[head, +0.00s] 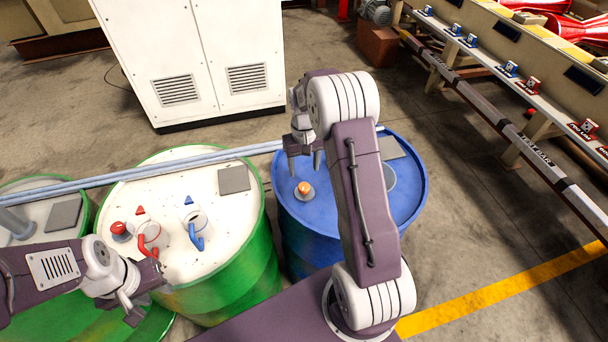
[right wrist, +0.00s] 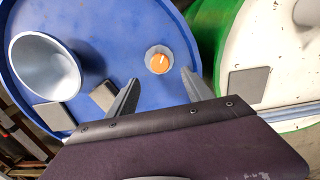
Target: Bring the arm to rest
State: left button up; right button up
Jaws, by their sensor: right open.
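My right gripper (head: 304,164) is open and empty over the blue drum (head: 290,215), fingers pointing down. An orange knob (head: 304,188) on a grey base stands on the drum lid, just in front of the fingertips. In the right wrist view, the open fingers (right wrist: 160,82) have the knob (right wrist: 160,62) just beyond their tips, with no visible contact. My left gripper (head: 148,292) is low at the left, by the near edge of the white-topped green drum (head: 225,215). Its fingers look apart with nothing between them.
Pale rails (head: 180,168) cross the drums.

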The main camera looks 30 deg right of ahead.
dwell(0.4)
jog(key=s+a+r+n+t, duration=0.1)
jog(key=s+a+r+n, duration=0.15)
jog(key=a+r, duration=0.45)
jog(key=s+a+f, duration=0.2)
jog(key=s, duration=0.6)
jog(key=s+a+f, duration=0.1)
jog(key=s+a, duration=0.1)
jog(key=s, duration=0.5)
jog(key=shift+s+f, duration=0.35)
jog(key=shift+f, duration=0.05)
